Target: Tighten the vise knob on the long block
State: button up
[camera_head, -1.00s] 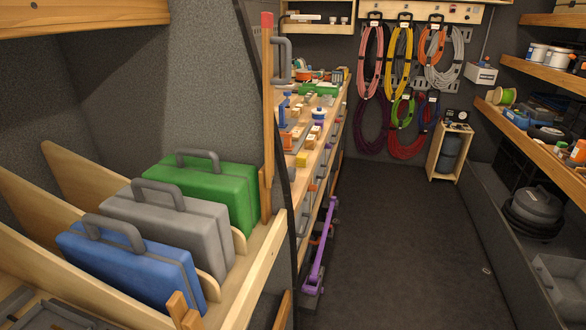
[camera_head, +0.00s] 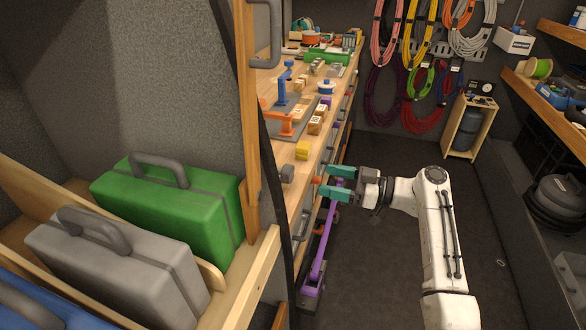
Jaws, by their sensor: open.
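My gripper (camera_head: 328,182) has teal fingers spread apart and points left toward the front edge of the workbench (camera_head: 290,152). A small orange-brown part (camera_head: 316,181) shows at its fingertips; I cannot tell whether they touch. A grey round knob (camera_head: 287,173) sits at the bench's near end, left of the gripper. I cannot tell which knob is the vise's. Several wooden blocks (camera_head: 315,125) stand on the bench near a yellow block (camera_head: 302,150); which is the long block is unclear. A blue upright tool (camera_head: 283,88) and an orange one (camera_head: 280,122) stand beside them.
A purple bar (camera_head: 322,245) runs along the bench front below my gripper. A wooden post (camera_head: 248,110) and cases, green (camera_head: 190,215) and grey (camera_head: 115,265), fill the left. Coiled cords (camera_head: 388,45) hang at the back. The dark floor (camera_head: 390,150) is mostly clear.

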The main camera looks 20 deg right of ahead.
aim_at(292, 173)
jog(key=p+x, duration=0.1)
jog(key=x, duration=0.9)
jog(key=shift+a+p, duration=0.1)
jog(key=shift+p, duration=0.3)
jog(key=c, duration=1)
